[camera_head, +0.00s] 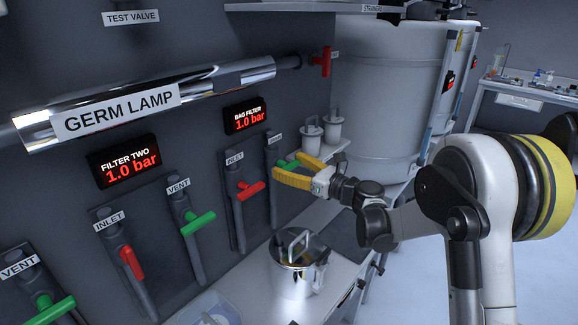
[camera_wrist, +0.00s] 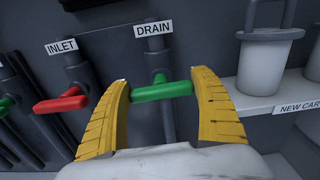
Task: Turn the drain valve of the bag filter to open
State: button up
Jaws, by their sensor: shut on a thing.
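The bag filter's drain valve has a green handle (camera_wrist: 162,91), under a DRAIN label (camera_wrist: 153,30). The handle lies crosswise to its vertical grey pipe, nearly level in the wrist view. My gripper (camera_wrist: 160,80) is shut on this handle, one yellow finger at each end. In the head view the green handle (camera_head: 285,163) shows just behind the fingers, partly hidden by them. The bag filter display (camera_head: 247,115) reads 1.0 bar.
The bag filter's red inlet handle (camera_wrist: 61,104) is close left of my left finger. White lidded canisters (camera_wrist: 266,55) stand on a shelf to the right. A steel pot (camera_head: 298,270) stands on the bench below. Filter two's green vent handle (camera_head: 198,223) is farther left.

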jog(key=n, duration=0.4)
jog(key=shift+s+a+f+n, duration=0.1)
jog(key=shift+s+n, duration=0.05)
jog(key=shift+n, duration=0.15)
jog(key=n, duration=0.4)
jog(key=shift+s+f, duration=0.1)
jog(key=n, duration=0.5)
jog(key=shift+s+a+f+b, duration=0.1)
jog(key=shift+f+b, duration=0.05)
jog(key=shift+b, duration=0.25)
jog(key=shift+f+n, duration=0.1)
jog(key=shift+n, duration=1.7)
jog(key=o, duration=1.2)
